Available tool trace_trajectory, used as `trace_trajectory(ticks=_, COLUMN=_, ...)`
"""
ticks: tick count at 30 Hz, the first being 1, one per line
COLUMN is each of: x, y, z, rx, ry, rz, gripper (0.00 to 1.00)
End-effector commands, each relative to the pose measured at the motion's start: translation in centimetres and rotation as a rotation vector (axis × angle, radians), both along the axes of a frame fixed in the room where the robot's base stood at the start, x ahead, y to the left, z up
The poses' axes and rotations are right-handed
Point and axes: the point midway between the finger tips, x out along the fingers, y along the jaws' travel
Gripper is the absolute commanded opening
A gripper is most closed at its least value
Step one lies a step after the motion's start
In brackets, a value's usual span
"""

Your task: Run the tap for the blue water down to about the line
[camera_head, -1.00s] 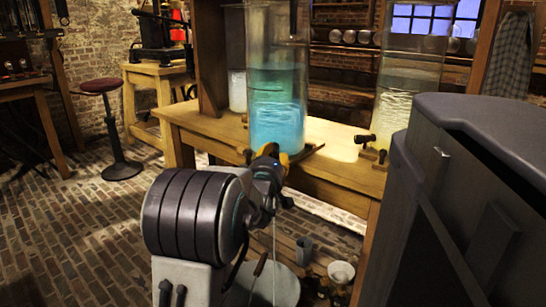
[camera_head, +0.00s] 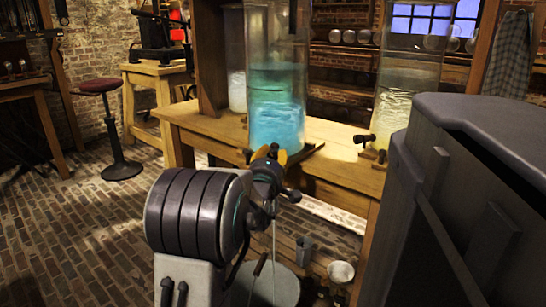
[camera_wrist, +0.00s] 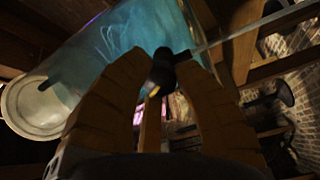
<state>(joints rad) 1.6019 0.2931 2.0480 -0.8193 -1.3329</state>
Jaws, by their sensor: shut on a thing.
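The tall glass jar (camera_head: 277,30) of blue water (camera_head: 277,125) stands on the wooden bench. The water surface is around the jar's middle; I cannot make out the line on the glass. My gripper (camera_head: 271,152) is at the foot of the jar's front, its orange fingers hiding most of the tap. In the wrist view, my gripper (camera_wrist: 165,80) is shut on the dark tap (camera_wrist: 163,70), with a finger on each side. A thin pale stream (camera_wrist: 240,33) runs from the tap; in the head view it falls into a tub (camera_head: 285,288).
A second jar (camera_head: 405,75) with pale yellow liquid stands to the right, with its own tap (camera_head: 364,139). A smaller white-filled jar (camera_head: 237,90) is behind left. A dark cabinet (camera_head: 470,220) blocks the right front. The brick floor at left is clear, apart from a stool (camera_head: 122,170).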

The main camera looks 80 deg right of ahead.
Motion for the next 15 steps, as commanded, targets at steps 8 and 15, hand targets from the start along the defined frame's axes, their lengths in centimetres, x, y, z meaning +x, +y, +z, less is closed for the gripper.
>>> trace_trajectory(ticks=8, x=0.25, y=-0.03, z=0.04, rx=-0.001, ry=-0.002, rz=0.004, gripper=0.38)
trace_trajectory(ticks=15, x=0.12, y=-0.01, z=0.00, rx=0.000, ry=-0.002, rz=0.002, gripper=0.55)
